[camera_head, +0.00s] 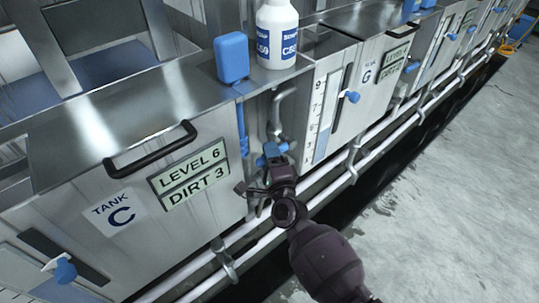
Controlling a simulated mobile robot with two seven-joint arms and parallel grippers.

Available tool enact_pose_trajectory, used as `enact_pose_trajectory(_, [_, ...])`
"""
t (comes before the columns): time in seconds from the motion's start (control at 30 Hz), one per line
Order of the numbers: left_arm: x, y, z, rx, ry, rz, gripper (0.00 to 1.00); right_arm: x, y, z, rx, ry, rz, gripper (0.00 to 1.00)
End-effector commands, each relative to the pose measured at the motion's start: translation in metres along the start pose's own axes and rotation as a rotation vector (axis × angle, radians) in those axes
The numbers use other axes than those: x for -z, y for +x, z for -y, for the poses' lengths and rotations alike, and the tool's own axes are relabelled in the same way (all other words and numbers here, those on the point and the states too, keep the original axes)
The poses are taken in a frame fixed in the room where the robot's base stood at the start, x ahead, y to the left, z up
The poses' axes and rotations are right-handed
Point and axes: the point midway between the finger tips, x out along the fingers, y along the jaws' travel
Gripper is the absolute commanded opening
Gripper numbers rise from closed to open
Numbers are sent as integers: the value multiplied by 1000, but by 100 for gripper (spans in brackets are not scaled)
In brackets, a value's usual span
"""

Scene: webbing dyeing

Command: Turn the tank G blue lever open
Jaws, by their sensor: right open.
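A blue lever (271,153) sits on the grey pipe valve in the gap between tank C and tank G. My left gripper is not in view.
Tank C (100,240) stands at the left with a black handle (150,149) and a "LEVEL 6 DIRT 3" display (189,177). A white bottle (277,35) and a blue box (232,57) are above the gap. White pipes (330,180) run along the tanks' base.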

Motion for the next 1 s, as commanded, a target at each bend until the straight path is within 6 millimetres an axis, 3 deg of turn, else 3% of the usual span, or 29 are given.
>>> enact_pose_trajectory(0.03, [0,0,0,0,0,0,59,0,0,0,0,0,0,45])
enact_pose_trajectory(0.33, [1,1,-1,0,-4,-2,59,0,0,0,0,0,0,0])
enact_pose_trajectory(0.67, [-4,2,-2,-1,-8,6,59,0,-1,-2,4,-13,3,0])
enact_pose_trajectory(1.0, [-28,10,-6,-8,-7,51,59,3,-5,-22,58,-161,36,0])
